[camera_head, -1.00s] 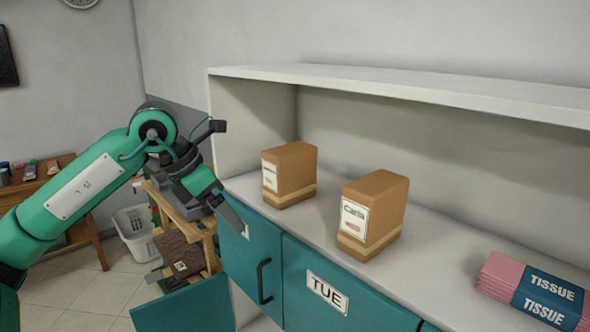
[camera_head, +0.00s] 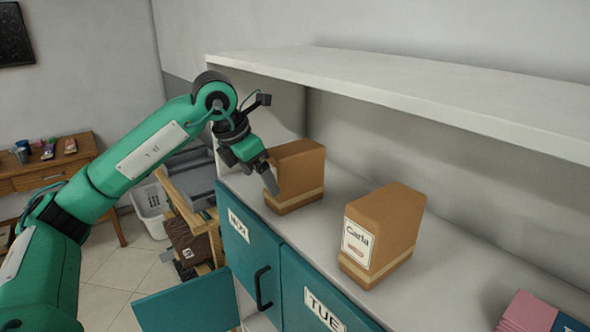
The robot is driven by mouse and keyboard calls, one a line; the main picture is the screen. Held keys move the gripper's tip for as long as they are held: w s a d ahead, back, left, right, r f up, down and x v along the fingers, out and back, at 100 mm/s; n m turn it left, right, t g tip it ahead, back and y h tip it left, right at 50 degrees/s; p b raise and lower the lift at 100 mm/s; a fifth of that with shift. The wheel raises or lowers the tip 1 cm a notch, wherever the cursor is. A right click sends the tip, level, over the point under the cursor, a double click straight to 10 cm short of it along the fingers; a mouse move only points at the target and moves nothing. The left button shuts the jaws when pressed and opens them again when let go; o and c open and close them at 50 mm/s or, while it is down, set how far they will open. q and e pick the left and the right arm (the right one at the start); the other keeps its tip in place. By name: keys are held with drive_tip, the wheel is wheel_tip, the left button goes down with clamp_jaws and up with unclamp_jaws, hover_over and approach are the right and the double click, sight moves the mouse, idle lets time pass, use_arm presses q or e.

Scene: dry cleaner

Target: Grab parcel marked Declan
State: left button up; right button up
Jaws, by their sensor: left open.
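Two brown parcels stand upright on the grey shelf. The right parcel (camera_head: 392,228) has a white label reading "Carla". The left parcel (camera_head: 303,172) stands farther back; its label is hidden behind my left gripper, so I cannot read a name on it. No label reading Declan is legible. My left gripper (camera_head: 272,186) is open, with its fingers pointing down at the front left face of the left parcel. I cannot tell whether they touch it. My right gripper is not in view.
The grey shelf (camera_head: 333,212) has an upper board (camera_head: 420,88) above the parcels. Below are teal doors marked MON (camera_head: 246,237) and TUE (camera_head: 318,300). A pink pack (camera_head: 528,312) lies at bottom right. A white basket (camera_head: 150,205) stands on the floor.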

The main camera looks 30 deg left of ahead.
sight(294, 175)
use_arm(q)
drive_tip(key=w+p, duration=0.1)
drive_tip(key=w+d+p, duration=0.1)
drive_tip(key=w, duration=0.1)
drive_tip(key=w+d+p, duration=0.1)
drive_tip(key=shift+w+f, duration=0.1)
drive_tip(key=shift+w, duration=0.25)
drive_tip(key=shift+w+d+f, duration=0.1)
drive_tip(key=shift+w+f, duration=0.05)
drive_tip(key=shift+f, duration=0.15)
drive_tip(key=shift+s+f, duration=0.15)
drive_tip(key=shift+s, duration=0.1)
drive_tip(key=shift+w, duration=0.15)
drive_tip(key=c, duration=1.3)
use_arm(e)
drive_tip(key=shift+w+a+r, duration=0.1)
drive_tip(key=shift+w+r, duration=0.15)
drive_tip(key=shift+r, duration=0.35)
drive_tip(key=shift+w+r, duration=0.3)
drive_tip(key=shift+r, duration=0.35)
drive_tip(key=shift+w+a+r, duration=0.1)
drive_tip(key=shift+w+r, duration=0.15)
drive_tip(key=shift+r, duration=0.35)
